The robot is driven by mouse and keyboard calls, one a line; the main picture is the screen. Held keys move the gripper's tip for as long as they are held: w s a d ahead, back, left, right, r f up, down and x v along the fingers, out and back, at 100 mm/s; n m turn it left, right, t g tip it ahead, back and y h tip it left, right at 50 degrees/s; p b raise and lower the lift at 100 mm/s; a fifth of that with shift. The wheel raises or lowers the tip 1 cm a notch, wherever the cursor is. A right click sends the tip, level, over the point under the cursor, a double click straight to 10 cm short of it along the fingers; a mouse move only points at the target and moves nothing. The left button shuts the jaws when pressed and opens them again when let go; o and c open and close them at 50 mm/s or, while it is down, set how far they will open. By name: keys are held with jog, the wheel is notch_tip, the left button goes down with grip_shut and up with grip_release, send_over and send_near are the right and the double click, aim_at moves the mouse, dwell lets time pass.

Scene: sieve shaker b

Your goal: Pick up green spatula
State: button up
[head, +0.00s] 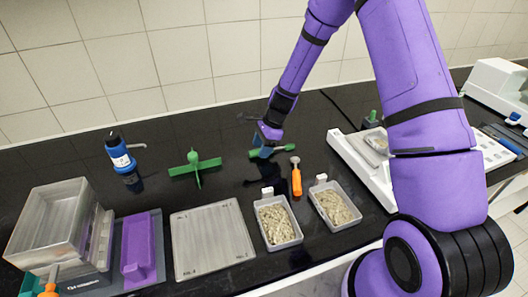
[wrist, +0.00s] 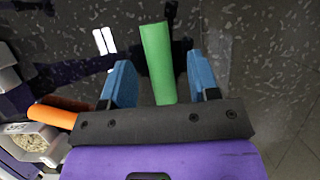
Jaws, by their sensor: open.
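The green spatula (head: 285,148) lies on the black counter in the middle of the head view, behind the orange-handled tool. My gripper (head: 264,151) is down at its left part and hides some of it. In the wrist view, a green bar of the spatula (wrist: 157,55) runs between the two blue fingers of my gripper (wrist: 160,70). The fingers are apart, with a gap on each side of the bar. I cannot tell the exact height of the fingers over the counter.
An orange-handled tool (head: 296,180) lies close in front, with two trays of grains (head: 277,238) (head: 352,223) nearer. A green cross-shaped thing (head: 194,167) and a blue bottle (head: 120,155) stand left. A white scale (head: 350,158) is right.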

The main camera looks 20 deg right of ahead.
jog(key=shift+a+f, duration=0.2)
jog(key=shift+f, duration=0.2)
jog(key=c, duration=1)
jog(key=shift+o, duration=0.2)
